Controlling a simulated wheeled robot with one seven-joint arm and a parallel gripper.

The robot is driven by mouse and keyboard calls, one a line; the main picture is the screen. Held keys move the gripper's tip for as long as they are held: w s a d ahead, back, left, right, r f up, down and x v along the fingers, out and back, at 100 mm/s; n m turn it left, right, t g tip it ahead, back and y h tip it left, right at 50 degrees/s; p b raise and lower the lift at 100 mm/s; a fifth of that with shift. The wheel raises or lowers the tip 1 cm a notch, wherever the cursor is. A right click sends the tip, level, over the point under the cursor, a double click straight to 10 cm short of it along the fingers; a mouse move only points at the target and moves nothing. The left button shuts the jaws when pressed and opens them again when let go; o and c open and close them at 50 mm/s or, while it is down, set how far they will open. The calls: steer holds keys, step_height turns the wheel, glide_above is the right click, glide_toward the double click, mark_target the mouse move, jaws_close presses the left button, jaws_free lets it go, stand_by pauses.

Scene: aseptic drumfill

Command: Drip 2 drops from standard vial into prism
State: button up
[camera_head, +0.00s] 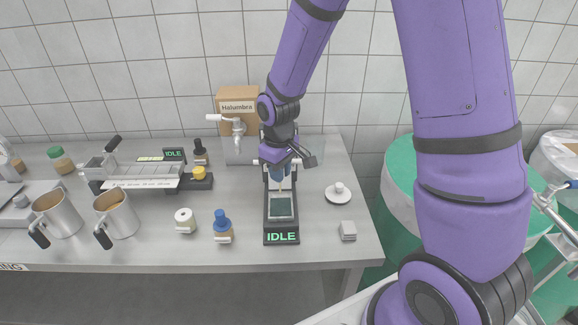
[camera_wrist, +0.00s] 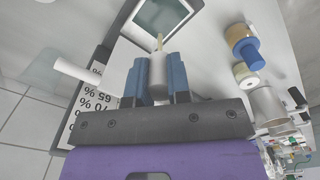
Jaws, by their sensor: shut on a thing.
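My gripper (camera_head: 281,182) is shut on a white vial with a narrow pale tip, taken to be the standard vial (camera_wrist: 158,72). It sits between the blue fingers (camera_wrist: 158,85), and its tip points away from my palm. In the head view the pale tip (camera_head: 281,187) shows below the fingers, pointing down. The black instrument reading IDLE (camera_head: 281,238) stands below, its dark square prism window (camera_head: 281,207) facing up. The window also shows in the wrist view (camera_wrist: 160,15), just beyond the tip. No drop is visible. The instrument's back part is hidden behind my gripper.
A blue-capped bottle (camera_head: 222,226) and a white-topped bottle (camera_head: 185,221) stand left of the instrument. A white lidded dish (camera_head: 339,193) and a small grey block (camera_head: 348,230) are on the right. A tap (camera_head: 238,130) and a Halumbra box (camera_head: 237,98) stand behind.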

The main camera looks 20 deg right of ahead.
stand_by(0.3)
steer(key=shift+f, duration=1.9)
steer(key=shift+f, duration=0.1)
steer(key=shift+c, duration=0.2)
jaws_close()
steer(key=shift+o, duration=0.2)
jaws_free()
